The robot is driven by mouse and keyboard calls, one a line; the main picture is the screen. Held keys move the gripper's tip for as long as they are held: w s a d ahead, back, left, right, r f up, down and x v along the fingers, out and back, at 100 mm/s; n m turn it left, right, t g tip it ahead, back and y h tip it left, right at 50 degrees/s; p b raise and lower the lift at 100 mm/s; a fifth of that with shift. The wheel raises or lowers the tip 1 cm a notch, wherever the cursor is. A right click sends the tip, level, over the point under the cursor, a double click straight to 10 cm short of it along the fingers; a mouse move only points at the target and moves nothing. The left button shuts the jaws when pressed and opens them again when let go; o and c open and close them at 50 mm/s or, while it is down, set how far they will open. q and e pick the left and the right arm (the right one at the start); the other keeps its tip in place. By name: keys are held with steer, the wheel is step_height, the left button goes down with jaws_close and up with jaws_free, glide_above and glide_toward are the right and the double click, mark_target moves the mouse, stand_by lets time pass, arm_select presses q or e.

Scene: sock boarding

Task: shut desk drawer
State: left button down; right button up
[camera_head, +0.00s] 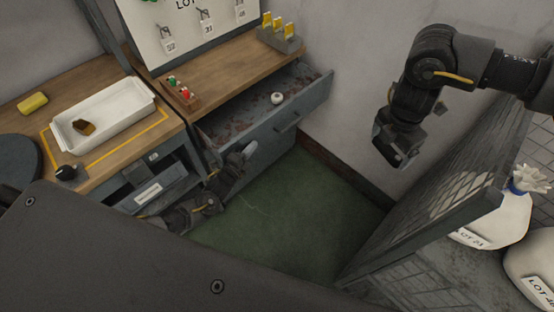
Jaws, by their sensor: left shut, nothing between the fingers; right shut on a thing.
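The desk drawer (262,143) is grey and pulled out from under the wooden desk top (215,75). Its inside shows dark, worn patches, and a small white round object (277,98) lies in it. A bar handle (288,122) is on its front. My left gripper (245,156) is shut and empty, at the left part of the drawer front; I cannot tell whether it touches. My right gripper (393,160) is raised at the right, away from the drawer. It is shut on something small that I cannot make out.
A white tray (108,112) and a yellow sponge (32,103) are on the left counter. A rack with red and green pieces (178,92) and a yellow-tagged holder (279,35) stand on the desk. A mesh panel (440,215) and white sacks (497,222) are at right. Green floor (300,215) is clear.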

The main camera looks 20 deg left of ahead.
arm_select(q)
steer(key=w+a, duration=0.1)
steer(key=a, duration=0.1)
steer(key=a+b, duration=0.1)
steer(key=a, duration=0.1)
steer(key=w+a, duration=0.1)
steer(key=shift+w+a+f+b, duration=0.2)
steer(key=shift+w+a+b, duration=0.15)
steer(key=shift+a, duration=0.05)
arm_select(e)
step_height(320, 180, down, 2)
steer(key=shift+f, duration=0.1)
arm_select(q)
steer(key=shift+w+a+r, duration=0.15)
steer(key=shift+w+a, duration=0.25)
steer(key=shift+a, duration=0.25)
arm_select(e)
steer(key=shift+f, duration=0.15)
arm_select(q)
steer(key=shift+d, duration=0.1)
